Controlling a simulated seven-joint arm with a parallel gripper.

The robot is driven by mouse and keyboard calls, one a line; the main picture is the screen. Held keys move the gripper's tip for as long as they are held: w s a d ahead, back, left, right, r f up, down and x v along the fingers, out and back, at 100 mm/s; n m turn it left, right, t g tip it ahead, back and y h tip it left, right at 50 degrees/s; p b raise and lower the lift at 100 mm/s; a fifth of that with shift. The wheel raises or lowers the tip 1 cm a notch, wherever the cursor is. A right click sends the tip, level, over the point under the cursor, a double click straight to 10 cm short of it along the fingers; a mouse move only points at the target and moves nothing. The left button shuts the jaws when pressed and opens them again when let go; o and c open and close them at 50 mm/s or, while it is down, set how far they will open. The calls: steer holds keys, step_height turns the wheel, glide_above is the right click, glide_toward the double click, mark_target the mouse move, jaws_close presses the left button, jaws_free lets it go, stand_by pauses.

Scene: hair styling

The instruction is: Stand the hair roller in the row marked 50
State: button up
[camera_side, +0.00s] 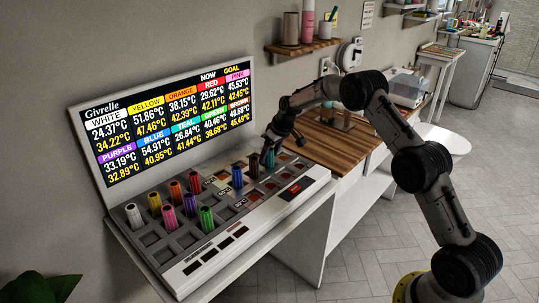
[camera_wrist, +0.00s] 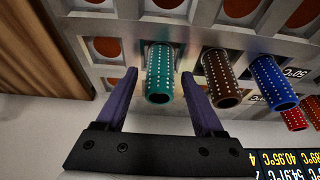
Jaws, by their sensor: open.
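My gripper (camera_wrist: 159,75) is open in the wrist view, with one dark finger on each side of a teal hair roller (camera_wrist: 160,72) and a gap beside each finger. In the side view the teal roller (camera_side: 268,158) stands at the far right end of the grey heater station (camera_side: 170,251), under my gripper (camera_side: 283,147). Beside it stand a brown roller (camera_wrist: 221,77) and a blue roller (camera_wrist: 272,84). A label reading 50°C (camera_wrist: 292,72) is printed near the blue roller. I cannot tell from these views which row that label marks.
Empty sockets (camera_wrist: 108,47) lie around the teal roller. A wooden counter (camera_side: 325,143) adjoins at right.

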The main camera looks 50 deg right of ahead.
steer(key=v, duration=1.2)
steer(key=s+a+r, duration=0.6)
steer(key=s+r, duration=0.1)
steer(key=s, duration=0.2)
steer(key=s+a+r, duration=0.6)
steer(key=s, duration=0.3)
steer(key=s+a+f, duration=0.2)
steer(key=s, duration=0.9)
steer(key=s+a+f+t, duration=0.1)
steer(key=s+a+f, duration=0.1)
steer(key=s, duration=1)
steer(key=shift+s+a, duration=0.3)
steer(key=shift+a, duration=0.3)
steer(key=shift+r, duration=0.1)
steer(key=shift+c, duration=0.2)
